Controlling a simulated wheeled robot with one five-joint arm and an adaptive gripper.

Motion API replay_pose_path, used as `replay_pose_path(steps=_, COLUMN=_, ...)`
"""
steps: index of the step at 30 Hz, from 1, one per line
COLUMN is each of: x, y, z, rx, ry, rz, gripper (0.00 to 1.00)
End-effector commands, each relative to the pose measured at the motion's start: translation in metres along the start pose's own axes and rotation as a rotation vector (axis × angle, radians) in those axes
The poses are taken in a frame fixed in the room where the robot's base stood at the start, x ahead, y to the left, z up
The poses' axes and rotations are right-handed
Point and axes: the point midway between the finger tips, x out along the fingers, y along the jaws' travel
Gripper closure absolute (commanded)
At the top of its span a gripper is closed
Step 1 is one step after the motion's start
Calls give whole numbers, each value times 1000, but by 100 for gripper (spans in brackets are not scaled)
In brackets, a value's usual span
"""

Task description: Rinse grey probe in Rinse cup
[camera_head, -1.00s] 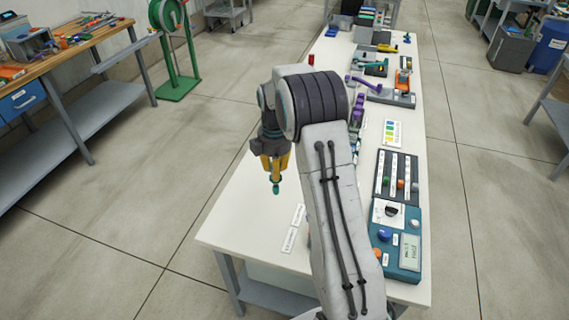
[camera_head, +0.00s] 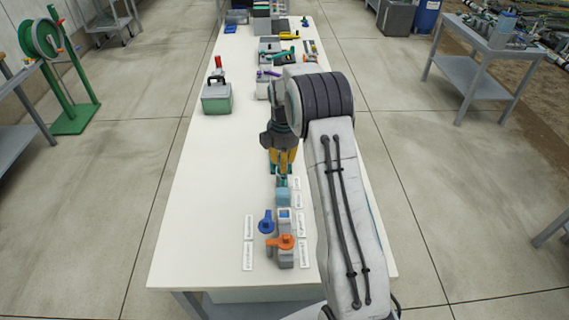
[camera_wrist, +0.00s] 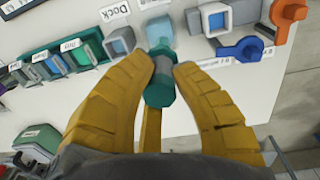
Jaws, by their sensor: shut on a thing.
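My gripper (camera_wrist: 163,80) has yellow fingers, closed around the grey probe (camera_wrist: 163,68), which has a grey middle and dark teal ends. In the head view my gripper (camera_head: 283,168) points down over the row of small fixtures on the table. A pale blue, see-through cup (camera_wrist: 158,30), apparently the Rinse cup, stands just beyond the probe's far end; it also shows in the head view (camera_head: 284,198). The probe's far end overlaps the cup's edge in the wrist view. I cannot tell whether the tip is inside or above it.
A square grey holder (camera_wrist: 120,42) near a "Dock" label sits beside the cup. A grey block with a blue opening (camera_wrist: 214,18), a blue handle (camera_head: 266,222) and an orange handle (camera_head: 281,242) are close by. A green-grey box (camera_head: 217,97) stands farther back. The table's left part is clear.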

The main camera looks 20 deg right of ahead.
Motion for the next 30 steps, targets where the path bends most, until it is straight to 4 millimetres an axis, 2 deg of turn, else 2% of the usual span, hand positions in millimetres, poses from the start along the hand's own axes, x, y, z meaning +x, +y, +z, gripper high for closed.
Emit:
replay_pose_path(steps=14, x=10, y=5, z=-1, rx=-4, ry=1, rz=7, gripper=100)
replay_pose_path(steps=30, x=53, y=3, z=0, rx=-4, ry=1, rz=6, gripper=100)
